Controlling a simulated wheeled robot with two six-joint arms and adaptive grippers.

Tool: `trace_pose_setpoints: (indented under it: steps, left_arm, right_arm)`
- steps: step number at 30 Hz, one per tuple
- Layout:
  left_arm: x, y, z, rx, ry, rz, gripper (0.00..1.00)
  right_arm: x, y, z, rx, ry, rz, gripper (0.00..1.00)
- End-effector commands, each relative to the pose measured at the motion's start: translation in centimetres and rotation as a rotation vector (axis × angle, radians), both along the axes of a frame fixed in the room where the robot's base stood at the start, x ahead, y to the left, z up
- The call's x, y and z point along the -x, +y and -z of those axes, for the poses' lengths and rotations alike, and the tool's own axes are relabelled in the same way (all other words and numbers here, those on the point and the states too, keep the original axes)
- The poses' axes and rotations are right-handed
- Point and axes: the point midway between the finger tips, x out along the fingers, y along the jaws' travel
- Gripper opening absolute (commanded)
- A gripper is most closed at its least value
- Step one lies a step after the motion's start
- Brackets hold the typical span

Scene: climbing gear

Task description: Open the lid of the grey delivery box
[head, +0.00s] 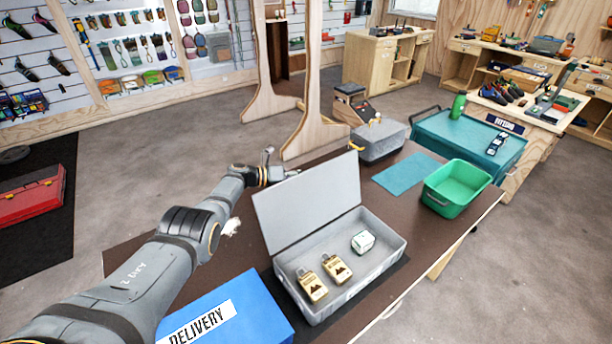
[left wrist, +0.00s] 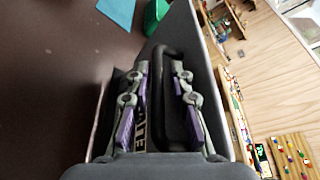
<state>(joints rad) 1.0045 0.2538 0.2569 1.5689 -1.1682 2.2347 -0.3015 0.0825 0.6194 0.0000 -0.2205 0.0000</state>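A grey box (head: 367,281) stands on the dark table. Its flat lid (head: 308,200) is raised at the back, leaning back past upright, so the inside shows. Two tan tagged items (head: 325,277) and a small white-and-green pack (head: 363,242) lie in it. No delivery label is visible on it. My left gripper (head: 267,164) is behind the lid, at its upper left. In the left wrist view my left gripper (left wrist: 157,75) has its fingers apart, with a black bar-like handle (left wrist: 172,50) and a grey panel (left wrist: 205,70) close by; contact is unclear. My right gripper is not seen.
A blue box (head: 235,315) labelled DELIVERY is at the table's near edge. A green bin (head: 432,200), a teal mat (head: 404,173) and another grey container (head: 382,145) are farther right and back. The table beside the mat is bare.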

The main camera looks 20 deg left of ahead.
Motion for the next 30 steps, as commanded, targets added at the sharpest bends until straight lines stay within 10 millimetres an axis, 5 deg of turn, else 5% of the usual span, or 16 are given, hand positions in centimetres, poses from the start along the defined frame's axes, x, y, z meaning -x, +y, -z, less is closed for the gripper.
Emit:
trace_pose_setpoints:
  steps: [16,24,30]
  left_arm:
    - [1.9,2.6,-0.7,-0.004,-0.003,0.000,0.21]
    - [5.5,7.9,-2.3,-0.004,0.000,-0.001,0.21]
    - [6.6,9.4,-2.8,0.000,0.000,-0.001,0.21]
  right_arm:
    - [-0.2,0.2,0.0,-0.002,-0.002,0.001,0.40]
    - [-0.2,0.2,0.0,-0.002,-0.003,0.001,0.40]
    - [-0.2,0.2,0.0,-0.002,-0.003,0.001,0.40]
